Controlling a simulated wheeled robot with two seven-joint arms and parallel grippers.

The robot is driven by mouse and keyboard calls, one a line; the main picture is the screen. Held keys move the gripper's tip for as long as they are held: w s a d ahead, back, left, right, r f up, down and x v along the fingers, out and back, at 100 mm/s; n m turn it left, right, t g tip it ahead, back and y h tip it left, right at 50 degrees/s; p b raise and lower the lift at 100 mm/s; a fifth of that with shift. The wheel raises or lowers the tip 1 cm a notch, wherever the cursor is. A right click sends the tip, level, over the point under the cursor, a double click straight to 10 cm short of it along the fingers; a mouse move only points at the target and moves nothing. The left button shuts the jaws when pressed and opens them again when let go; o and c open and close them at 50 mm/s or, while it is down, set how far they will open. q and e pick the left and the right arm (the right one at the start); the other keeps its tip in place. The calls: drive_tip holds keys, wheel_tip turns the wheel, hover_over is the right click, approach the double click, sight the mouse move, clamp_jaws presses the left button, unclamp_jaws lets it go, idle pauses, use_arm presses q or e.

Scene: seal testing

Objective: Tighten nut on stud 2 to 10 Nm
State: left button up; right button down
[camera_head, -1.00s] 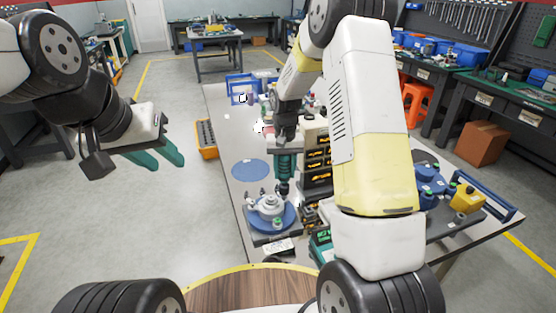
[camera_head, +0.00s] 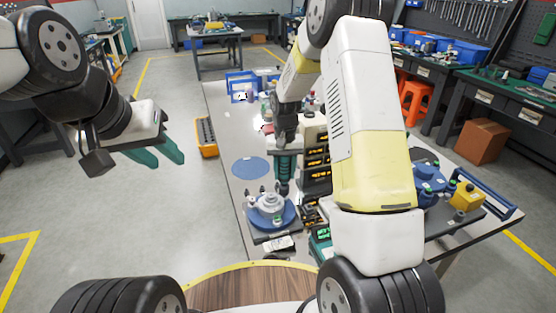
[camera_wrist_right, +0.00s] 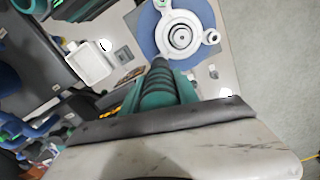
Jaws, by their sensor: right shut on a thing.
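My right gripper (camera_head: 286,150) is shut on a green and black power tool (camera_head: 284,168), which points down over the far right side of a pale round flanged part (camera_head: 270,204). The part sits on a blue round base (camera_head: 289,221) at the near end of the table. Several small studs or nuts stand around its rim; their numbers are not readable. The right wrist view shows the tool (camera_wrist_right: 160,88) and the part (camera_wrist_right: 181,37); whether the tip touches a nut cannot be told. My left gripper (camera_head: 170,160) is open and empty, left of the table.
A rack with black and yellow bins (camera_head: 316,160) stands right beside the tool. A flat blue disc (camera_head: 250,168) lies behind the part. A blue-and-yellow fixture (camera_head: 466,197) is at the right.

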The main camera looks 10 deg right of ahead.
sight(284, 160)
drive_tip(key=shift+f, duration=0.35)
idle(1.4)
drive_tip(key=shift+r, duration=2.5)
